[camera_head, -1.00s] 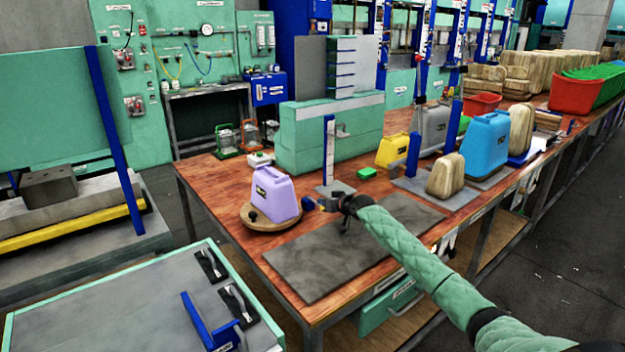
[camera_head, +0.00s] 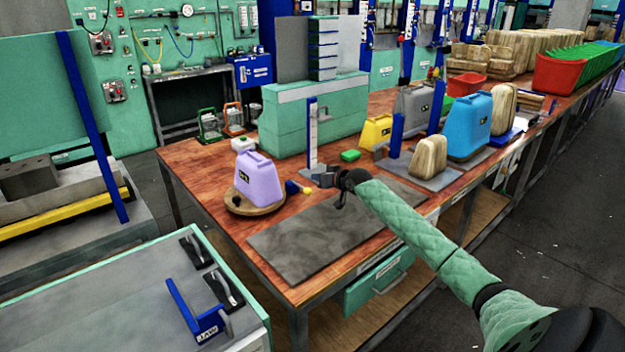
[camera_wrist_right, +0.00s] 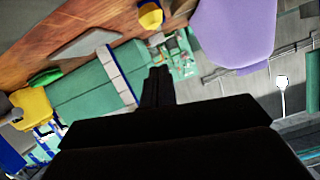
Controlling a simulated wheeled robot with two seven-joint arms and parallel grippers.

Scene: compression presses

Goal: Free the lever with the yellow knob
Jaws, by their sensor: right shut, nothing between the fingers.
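A small yellow knob (camera_head: 306,190) with a blue part (camera_head: 291,187) beside it shows at the right of the purple jug (camera_head: 258,178), above the workbench. A yellow and dark blue rounded part, likely the same knob, shows at the top of the right wrist view (camera_wrist_right: 150,16). My right gripper (camera_head: 322,180) is just right of the knob in the head view, with a small gap visible. In the wrist view its dark fingers (camera_wrist_right: 158,86) are together and empty. The lever's shaft and whatever holds it are not clear. My left gripper is not in view.
The purple jug stands on a round wooden board (camera_head: 254,205). A grey mat (camera_head: 305,240) lies in front on the wooden bench (camera_head: 205,170). An upright blue-and-white post (camera_head: 312,135) stands behind the gripper. A green box press (camera_head: 310,118) and several jugs stand farther back.

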